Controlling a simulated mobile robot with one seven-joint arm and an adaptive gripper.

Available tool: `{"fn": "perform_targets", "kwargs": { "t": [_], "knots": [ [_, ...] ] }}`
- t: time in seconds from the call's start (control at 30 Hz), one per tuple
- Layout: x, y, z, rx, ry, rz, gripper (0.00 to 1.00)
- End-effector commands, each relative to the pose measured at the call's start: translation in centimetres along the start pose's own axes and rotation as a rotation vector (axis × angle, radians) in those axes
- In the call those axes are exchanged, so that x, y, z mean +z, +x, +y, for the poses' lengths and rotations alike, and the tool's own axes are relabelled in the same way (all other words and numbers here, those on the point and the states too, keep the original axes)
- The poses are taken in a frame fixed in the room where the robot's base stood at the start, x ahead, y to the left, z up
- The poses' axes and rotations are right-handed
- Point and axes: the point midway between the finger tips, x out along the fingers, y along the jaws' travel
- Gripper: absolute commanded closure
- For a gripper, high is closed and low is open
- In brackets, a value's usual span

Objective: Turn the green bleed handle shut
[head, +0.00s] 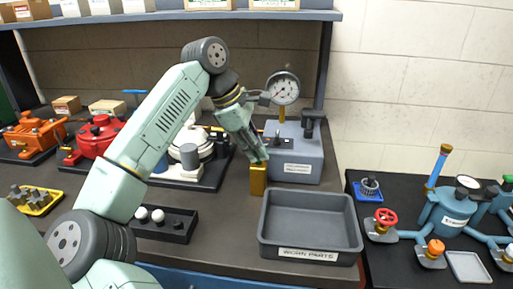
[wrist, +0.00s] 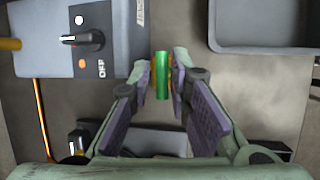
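A green bar-shaped handle (wrist: 162,76) shows in the wrist view, between the two purple-padded fingertips of my gripper (wrist: 164,72). A narrow gap seems to show on each side of it, so my gripper looks open around it. In the head view my gripper (head: 257,152) points down just above a brass-yellow block (head: 258,181), in front of the grey switch box (head: 309,168). The handle is hard to make out there behind the fingers.
A grey worn-parts bin (head: 310,254) stands close at right of my gripper. A black tray with white balls (head: 158,215) lies at front left. A blue pump (head: 452,215) stands on the right table.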

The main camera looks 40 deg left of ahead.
Motion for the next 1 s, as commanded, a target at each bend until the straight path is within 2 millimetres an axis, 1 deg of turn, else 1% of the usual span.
{"fn": "perform_targets", "kwargs": {
  "t": [0.03,0.2,0.47,0.57,0.67,1.0],
  "knots": [
    [0.0,0.0,0.0,0.000,0.000,0.000,0.80],
    [0.0,0.1,-0.1,-0.004,0.000,0.000,0.70],
    [0.0,0.1,-0.2,-0.007,0.000,0.000,0.70],
    [0.0,-0.5,-0.1,-0.006,0.000,0.001,0.70],
    [0.1,-1.9,-0.1,-0.004,-0.001,0.001,0.70],
    [0.1,-8.9,0.0,-0.004,0.000,0.001,0.70]
  ]
}}
